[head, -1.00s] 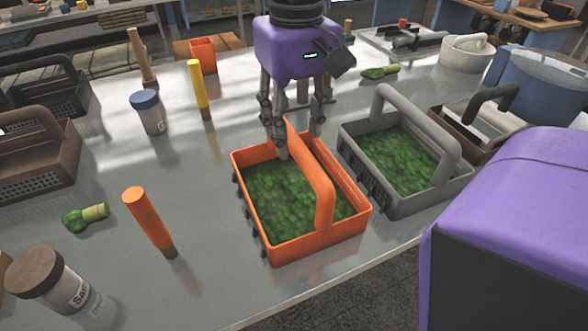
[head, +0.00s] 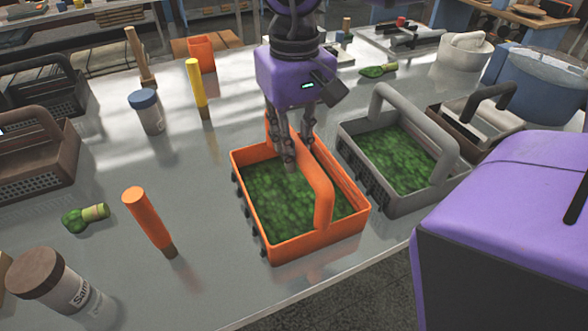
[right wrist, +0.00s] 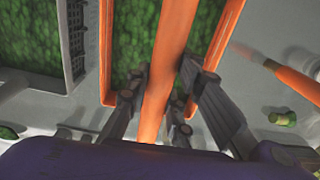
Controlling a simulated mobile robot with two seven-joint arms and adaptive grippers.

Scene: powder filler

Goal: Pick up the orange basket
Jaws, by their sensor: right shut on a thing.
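The orange basket (head: 310,245) stands on the table with green leafy contents inside and an arched handle across its middle. My right gripper (head: 290,165) comes down from above at the far end of the handle. In the right wrist view the orange handle (right wrist: 173,50) runs between the fingers of the gripper (right wrist: 158,98), which is shut on it. The basket appears to rest on the table. My left gripper is not in view.
A grey basket (head: 410,198) with green contents stands close to the right of the orange one. An orange-handled tool (head: 150,222), a yellow-handled tool (head: 197,85) and a blue-lidded jar (head: 148,112) stand to the left. The table's front edge is near.

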